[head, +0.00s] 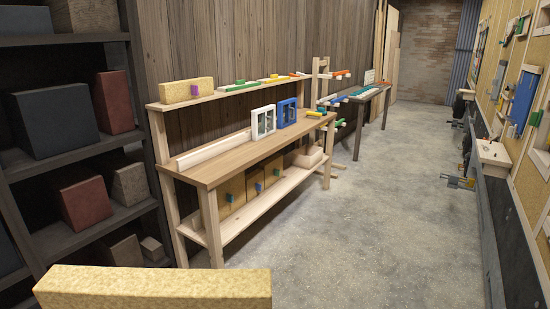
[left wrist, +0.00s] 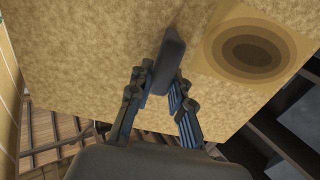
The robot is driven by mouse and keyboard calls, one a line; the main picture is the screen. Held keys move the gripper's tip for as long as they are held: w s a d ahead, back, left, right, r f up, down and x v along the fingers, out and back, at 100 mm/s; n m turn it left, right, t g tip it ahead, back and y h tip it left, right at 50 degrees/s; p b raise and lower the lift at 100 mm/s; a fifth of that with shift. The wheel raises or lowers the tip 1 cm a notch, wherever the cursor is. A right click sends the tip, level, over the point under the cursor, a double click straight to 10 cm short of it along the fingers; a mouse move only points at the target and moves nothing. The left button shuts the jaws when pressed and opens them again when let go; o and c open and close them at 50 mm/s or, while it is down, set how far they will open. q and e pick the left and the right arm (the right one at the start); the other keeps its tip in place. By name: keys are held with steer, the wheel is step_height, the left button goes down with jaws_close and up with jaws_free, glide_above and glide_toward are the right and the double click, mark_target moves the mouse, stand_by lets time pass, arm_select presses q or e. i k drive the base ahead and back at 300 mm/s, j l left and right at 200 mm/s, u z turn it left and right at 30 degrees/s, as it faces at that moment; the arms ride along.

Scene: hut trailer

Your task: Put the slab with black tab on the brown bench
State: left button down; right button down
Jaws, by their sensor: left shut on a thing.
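The slab is a thick tan, speckled block; its upper part (head: 155,285) fills the bottom left of the head view, close to me. In the left wrist view the slab's face (left wrist: 90,45) fills most of the picture, with a dark oval ring mark at right. Its black tab (left wrist: 173,48) stands out from that face. My left gripper (left wrist: 163,88) is shut on the tab. The brown bench (head: 222,163) stands along the plank wall in the middle of the head view, beyond the slab. My right gripper is in neither view.
On the bench top are a pale beam (head: 213,149), a white frame (head: 263,122) and a blue frame (head: 287,112). The front strip of the top is bare. A dark shelf (head: 75,41) with blocks stands at left. The concrete floor (head: 370,210) is open on the right.

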mark_target(221, 160)
steer(key=i+l+z, duration=0.15)
steer(key=i+z, duration=0.3)
steer(key=i, duration=0.45)
steer(key=i+j+z, duration=0.15)
steer(key=i+z, duration=0.25)
steer(key=i, duration=0.45)
steer(key=i+u, duration=0.35)
steer(key=i, duration=0.2)
steer(key=i+l+u, duration=0.35)
steer(key=i, duration=0.2)
steer(key=i+l+u, duration=0.4)
steer(key=i+j, duration=0.1)
